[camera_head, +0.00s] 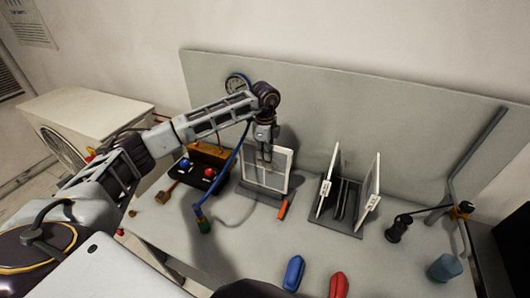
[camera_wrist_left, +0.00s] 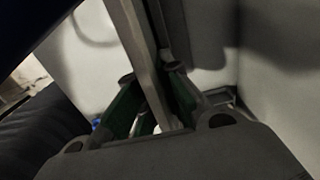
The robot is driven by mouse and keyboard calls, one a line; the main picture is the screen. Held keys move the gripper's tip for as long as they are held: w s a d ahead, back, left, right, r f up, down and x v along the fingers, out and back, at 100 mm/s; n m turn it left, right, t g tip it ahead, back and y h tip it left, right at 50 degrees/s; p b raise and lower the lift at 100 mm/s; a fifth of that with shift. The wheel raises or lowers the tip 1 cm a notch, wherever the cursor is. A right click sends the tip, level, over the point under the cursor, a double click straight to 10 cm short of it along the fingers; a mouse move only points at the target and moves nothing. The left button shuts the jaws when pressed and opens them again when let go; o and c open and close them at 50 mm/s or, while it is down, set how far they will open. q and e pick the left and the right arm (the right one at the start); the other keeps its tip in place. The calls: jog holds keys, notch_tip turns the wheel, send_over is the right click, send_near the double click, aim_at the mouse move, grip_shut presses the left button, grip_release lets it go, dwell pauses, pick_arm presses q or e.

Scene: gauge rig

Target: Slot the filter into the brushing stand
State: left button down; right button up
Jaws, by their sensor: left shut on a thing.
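The filter (camera_head: 279,171) is a flat panel with a pale frame and a grey mesh face, standing upright near the middle of the table in the head view. My left gripper (camera_head: 266,155) comes down from above and is shut on its top edge. In the left wrist view, the fingers (camera_wrist_left: 150,76) close on both sides of a pale edge of the filter (camera_wrist_left: 148,60). A low grey stand (camera_head: 258,194), seemingly the brushing stand, is at the filter's lower edge. I cannot tell whether the filter is seated in it. My right gripper is not in view.
Right of the filter, a dark rack (camera_head: 335,221) holds two tilted white panels with tags. Blue (camera_head: 293,272) and red (camera_head: 338,285) objects lie in front. A bent grey pipe (camera_head: 462,165) stands right.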

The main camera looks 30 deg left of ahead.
pick_arm(q)
jog(key=shift+f+b, duration=0.35)
jog(key=shift+f, duration=0.3)
jog(key=c, duration=1.5)
grip_release()
jog(key=shift+s, duration=0.1)
jog(key=shift+r, duration=6.05)
jog(key=shift+f, duration=0.1)
